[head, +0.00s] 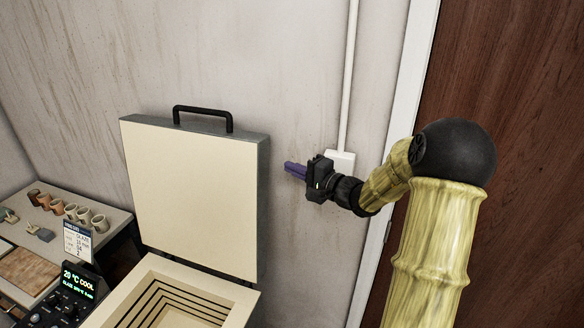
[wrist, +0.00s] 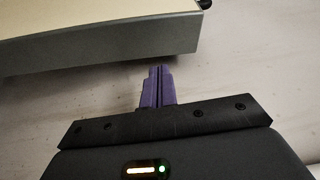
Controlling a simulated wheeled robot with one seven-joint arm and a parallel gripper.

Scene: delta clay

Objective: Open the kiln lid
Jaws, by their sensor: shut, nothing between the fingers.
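The kiln lid (head: 190,190) stands raised, roughly upright, at the back of the kiln (head: 115,308). Its pale inner face is turned to the head camera, and its black handle (head: 203,112) is at the top edge. The kiln's stepped, dark-lined chamber (head: 175,305) shows open below. My gripper (head: 287,167) is to the right of the lid, apart from it, with its purple fingers pointing left. In the wrist view the fingers (wrist: 158,72) are shut together and empty, just below the lid's grey edge (wrist: 110,55).
A control panel (head: 62,300) with a lit display and a card (head: 78,243) are left of the kiln. A table at the left holds several small cups (head: 85,215). A wall box (head: 341,160) with a conduit is behind my gripper. A brown door (head: 520,80) is at the right.

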